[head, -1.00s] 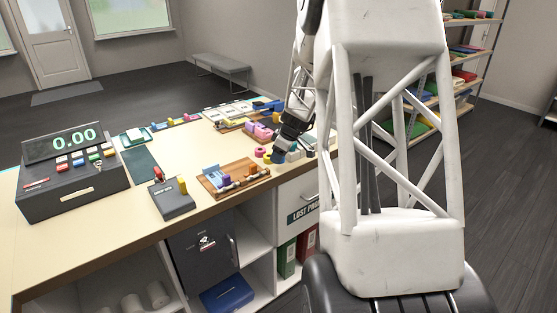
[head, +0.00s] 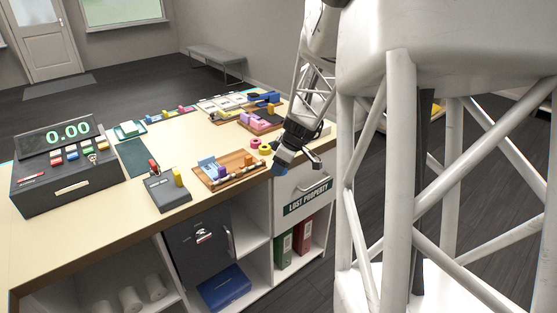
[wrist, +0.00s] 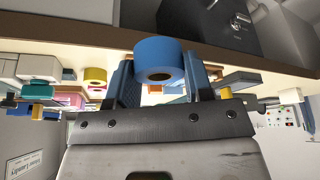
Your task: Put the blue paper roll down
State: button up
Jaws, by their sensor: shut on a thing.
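The blue paper roll (wrist: 158,58) is held between the two fingers of my gripper (wrist: 160,82) in the wrist view, its round end with the dark core hole facing the camera. In the head view my gripper (head: 283,158) points down near the counter's front edge, by the lost property drawer. The blue roll (head: 279,169) shows small at its fingertips, partly hidden. The cream counter top (head: 100,218) lies to the left of the gripper. I cannot tell whether the roll touches the counter edge.
A yellow roll (head: 264,149) and a pink roll (head: 255,143) stand close behind my gripper. A wooden tray (head: 250,177) with small items lies to its left. A grey box (head: 168,195) and a cash register (head: 66,180) stand further left.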

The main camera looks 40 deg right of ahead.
jog(key=shift+s+a, duration=0.5)
jog(key=shift+s, duration=0.3)
jog(key=shift+r, duration=0.2)
dwell(0.5)
